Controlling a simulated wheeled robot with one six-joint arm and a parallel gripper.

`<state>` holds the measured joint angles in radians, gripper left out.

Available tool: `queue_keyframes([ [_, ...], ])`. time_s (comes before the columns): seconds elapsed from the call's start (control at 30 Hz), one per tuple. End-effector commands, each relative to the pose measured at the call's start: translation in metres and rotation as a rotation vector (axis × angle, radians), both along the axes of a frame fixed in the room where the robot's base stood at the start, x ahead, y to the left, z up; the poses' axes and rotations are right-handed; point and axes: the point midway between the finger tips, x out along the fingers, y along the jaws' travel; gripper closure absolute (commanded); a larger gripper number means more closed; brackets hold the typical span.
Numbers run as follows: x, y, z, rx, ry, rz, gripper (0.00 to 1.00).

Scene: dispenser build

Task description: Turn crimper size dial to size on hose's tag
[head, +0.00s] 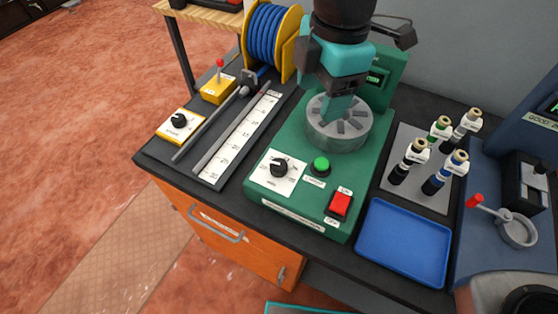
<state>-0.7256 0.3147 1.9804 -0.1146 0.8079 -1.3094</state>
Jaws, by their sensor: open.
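The green crimper (300,205) stands mid-bench. Its size dial (280,168) is a black knob on a white plate at the front left; the markings are too small to read. My gripper (337,105) points down over the round grey crimping head (338,127), behind and right of the dial and apart from it. It is open, with nothing seen in it. Blue hose (267,35) is wound on a yellow reel at the back; I see no readable tag on it.
A green button (321,165) and red switch (340,204) sit right of the dial. A scaled measuring rail (240,138), a yellow box with a knob (180,125) and another with a red lever (218,88) lie left. A blue tray (404,242) is empty at front right.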

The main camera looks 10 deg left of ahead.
Motion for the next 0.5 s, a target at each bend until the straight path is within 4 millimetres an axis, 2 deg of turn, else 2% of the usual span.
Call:
queue_keyframes([
  [0.03, 0.002, 0.021, -0.013, -0.022, -0.011, 0.131, 0.35],
  [0.1, 0.004, 0.04, -0.024, -0.045, -0.027, 0.282, 0.35],
  [0.2, 0.005, 0.058, -0.035, -0.066, -0.04, 0.42, 0.35],
  [0.37, 0.005, 0.067, -0.048, -0.077, -0.044, 0.493, 0.35],
  [0.5, 0.004, 0.066, -0.07, -0.079, -0.042, 0.493, 0.35],
])
